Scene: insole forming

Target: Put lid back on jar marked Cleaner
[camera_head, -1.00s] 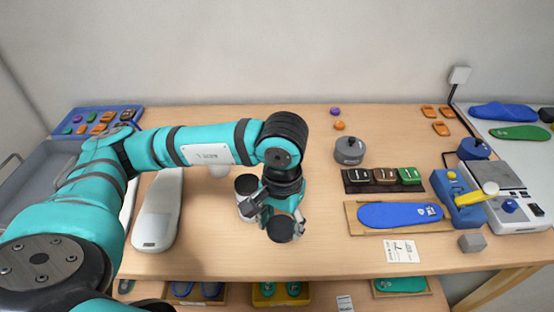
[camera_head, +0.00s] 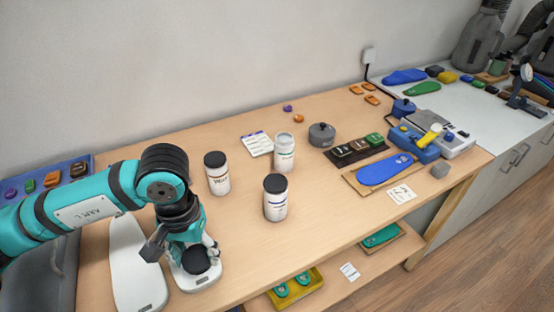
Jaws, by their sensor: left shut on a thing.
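My left gripper (camera_head: 193,244) is shut on a round black lid (camera_head: 196,261), held above a white flat device at the lower left. An open white jar (camera_head: 284,155), with no lid on it, stands upright towards the back of the table; its label is too small to read. A jar with a black lid (camera_head: 217,176) stands to its left, its label starting with "Wa". Another black-lidded jar (camera_head: 275,200) stands in front of the open one, its label unreadable. The left gripper is apart from all three jars, to their front left. My right gripper is not in view.
A white label card (camera_head: 257,144) lies left of the open jar and a grey round pot (camera_head: 321,134) stands to its right. A blue insole (camera_head: 384,169) lies on a board at right. The table front between jars and insole is clear.

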